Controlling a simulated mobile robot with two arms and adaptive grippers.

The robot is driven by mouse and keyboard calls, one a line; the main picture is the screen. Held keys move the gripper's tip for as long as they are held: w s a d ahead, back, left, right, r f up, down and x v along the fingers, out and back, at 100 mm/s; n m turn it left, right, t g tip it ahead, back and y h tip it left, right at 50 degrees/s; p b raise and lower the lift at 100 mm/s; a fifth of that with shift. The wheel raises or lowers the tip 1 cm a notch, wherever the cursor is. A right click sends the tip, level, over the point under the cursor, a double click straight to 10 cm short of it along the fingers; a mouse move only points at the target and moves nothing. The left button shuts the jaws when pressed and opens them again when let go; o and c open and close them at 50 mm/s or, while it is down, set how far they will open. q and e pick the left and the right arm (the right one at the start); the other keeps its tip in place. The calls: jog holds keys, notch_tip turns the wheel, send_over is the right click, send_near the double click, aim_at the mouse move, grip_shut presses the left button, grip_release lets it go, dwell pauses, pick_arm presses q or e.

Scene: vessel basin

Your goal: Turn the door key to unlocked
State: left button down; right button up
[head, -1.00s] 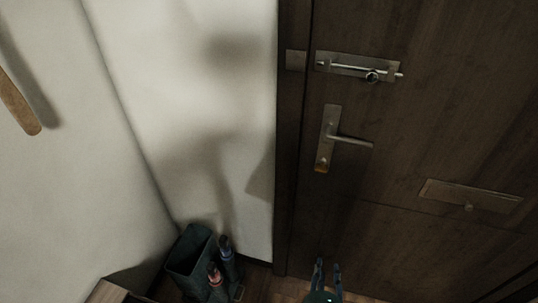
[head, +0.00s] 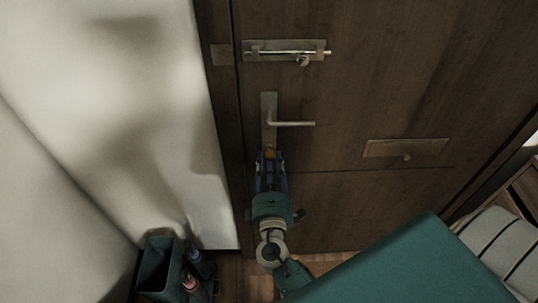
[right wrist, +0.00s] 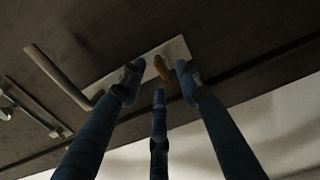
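The door key is a small orange-brown piece (head: 270,153) at the lower end of the door's metal handle plate (head: 268,105). My right gripper (head: 270,164) is at the key, just below the plate, with its blue fingers pointing up at it. In the right wrist view the key (right wrist: 162,69) shows between the spread fingertips (right wrist: 159,82), with gaps on both sides. The right gripper is open and holds nothing. I cannot tell whether any finger touches the plate. My left gripper is not in view.
The lever handle (head: 295,124) sticks out to the right above the key. A sliding bolt (head: 288,51) is higher up, and a letter flap (head: 406,148) is to the right. A dark bin (head: 160,268) with umbrellas stands in the lower left corner by the white wall.

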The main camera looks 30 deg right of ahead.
jog(key=shift+w+d, duration=0.35)
jog(key=shift+w, duration=0.3)
grip_shut()
